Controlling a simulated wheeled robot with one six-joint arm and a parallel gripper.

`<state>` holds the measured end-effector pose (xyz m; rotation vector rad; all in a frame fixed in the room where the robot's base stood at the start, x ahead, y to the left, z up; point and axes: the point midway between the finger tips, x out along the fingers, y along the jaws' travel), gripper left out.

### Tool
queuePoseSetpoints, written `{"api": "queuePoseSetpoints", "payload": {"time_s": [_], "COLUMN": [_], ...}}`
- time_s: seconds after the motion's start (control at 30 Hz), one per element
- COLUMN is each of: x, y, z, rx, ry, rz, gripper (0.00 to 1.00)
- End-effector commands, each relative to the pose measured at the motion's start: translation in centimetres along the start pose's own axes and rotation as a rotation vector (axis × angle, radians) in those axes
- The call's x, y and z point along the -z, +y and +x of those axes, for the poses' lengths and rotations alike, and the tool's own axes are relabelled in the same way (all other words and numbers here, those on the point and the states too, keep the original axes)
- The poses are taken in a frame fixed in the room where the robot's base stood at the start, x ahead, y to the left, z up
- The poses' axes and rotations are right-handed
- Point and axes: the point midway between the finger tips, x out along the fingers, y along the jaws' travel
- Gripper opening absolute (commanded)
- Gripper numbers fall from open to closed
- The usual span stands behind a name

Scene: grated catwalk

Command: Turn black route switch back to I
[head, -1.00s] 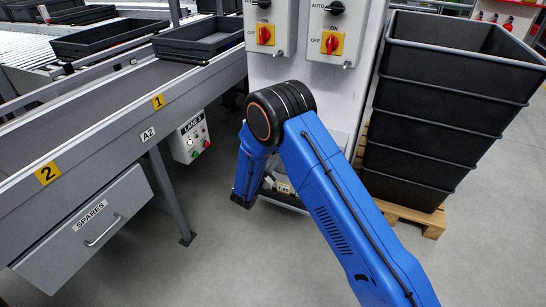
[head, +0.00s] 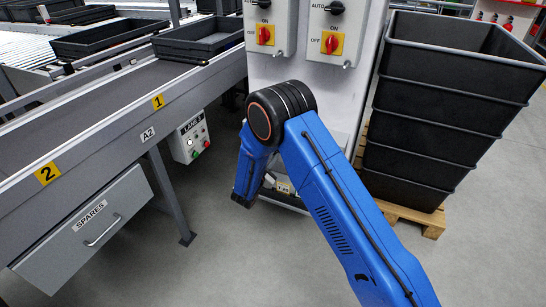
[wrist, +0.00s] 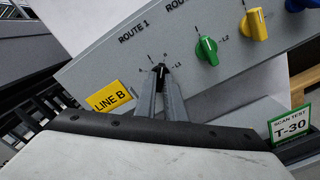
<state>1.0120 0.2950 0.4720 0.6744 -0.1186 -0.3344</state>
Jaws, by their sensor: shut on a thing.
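In the wrist view, a grey tilted panel marked ROUTE 1 (wrist: 185,48) carries a row of knobs. The black route switch (wrist: 160,67) is mostly hidden between the fingertips of my gripper (wrist: 160,74), which is shut on it. Small marks sit around the switch, with L1 to its right. Its exact pointer direction is hard to read. In the head view my blue arm reaches down in front of the white cabinet, and the gripper and switch are hidden there.
Right of the switch are a green knob (wrist: 206,50), a yellow knob (wrist: 254,24) and a partly cut-off blue knob (wrist: 297,5). A LINE B sign (wrist: 108,97) and a T-30 sign (wrist: 290,126) stand near. Stacked black crates (head: 432,110) stand right; the conveyor (head: 100,120) runs left.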

Motion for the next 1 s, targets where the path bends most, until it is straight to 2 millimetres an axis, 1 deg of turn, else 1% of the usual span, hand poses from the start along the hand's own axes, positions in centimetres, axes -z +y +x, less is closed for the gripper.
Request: {"api": "queuePoseSetpoints", "payload": {"time_s": [0.6,0.8,1.0], "x": [0.02,0.01,0.02], "y": [-0.16,-0.18,-0.19], "z": [-0.06,-0.07,-0.07], "rx": [0.001,0.001,0.001], "ry": [0.001,0.001,0.001], "rz": [-0.487,-0.598,-0.661], "gripper": [0.0,0.0,0.0]}}
